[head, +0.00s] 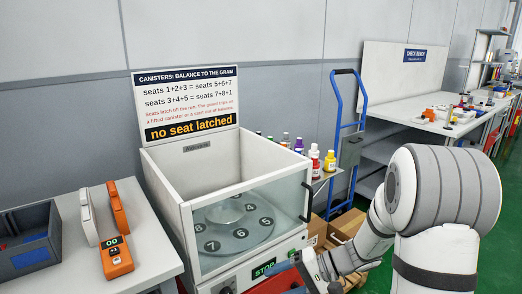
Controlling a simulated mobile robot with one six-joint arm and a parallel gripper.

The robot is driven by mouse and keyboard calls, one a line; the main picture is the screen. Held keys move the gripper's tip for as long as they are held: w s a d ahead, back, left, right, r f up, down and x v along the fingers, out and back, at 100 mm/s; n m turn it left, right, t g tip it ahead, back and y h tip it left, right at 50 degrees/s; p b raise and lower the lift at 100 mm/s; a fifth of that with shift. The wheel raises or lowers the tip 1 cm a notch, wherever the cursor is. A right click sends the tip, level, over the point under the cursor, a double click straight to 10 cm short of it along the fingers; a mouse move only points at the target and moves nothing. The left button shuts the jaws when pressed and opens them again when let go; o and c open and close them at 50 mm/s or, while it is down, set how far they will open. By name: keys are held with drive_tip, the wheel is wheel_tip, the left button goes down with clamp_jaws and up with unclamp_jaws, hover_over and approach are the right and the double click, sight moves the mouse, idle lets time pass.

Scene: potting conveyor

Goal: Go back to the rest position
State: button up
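My gripper (312,274) is low in the head view, right of centre, at the front right corner of the white balancing machine (167,190). Its fingers are small, dark and partly cut off or hidden, so I cannot tell whether they are open or shut or hold anything. My white and grey arm reaches down to it from the right. The gripper is close to the machine's green STOP display (264,268); I cannot tell whether it touches the machine. Behind the clear front panel (270,222), a disc with numbered seats (232,240) shows no canister.
A sign (188,105) above the machine reads "no seat latched". The left table (110,262) holds a grey bin (30,240) and an orange device (116,257). Behind my arm are bottles (330,161), a blue hand truck (338,110), cardboard boxes (345,224) and a check bench (405,115).

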drive_tip(key=s+d+r+h+p, duration=0.3)
drive_tip(key=s+r+h+p, duration=0.1)
drive_tip(key=r, duration=0.4)
drive_tip(key=s+d+r+n+t+h+p, duration=0.1)
drive_tip(key=s+d+r+h+p, duration=0.2)
drive_tip(key=s+r+p, duration=0.3)
drive_tip(key=s+d+r+n+t+h+p, duration=0.1)
drive_tip(key=s+d+r+h+p, duration=0.2)
drive_tip(key=r, duration=0.8)
drive_tip(key=shift+s+d+r+h+p, duration=0.15)
drive_tip(key=shift+s+d+h+p, duration=0.2)
drive_tip(key=shift+s+h+p, duration=0.85)
drive_tip(key=shift+c, duration=0.3)
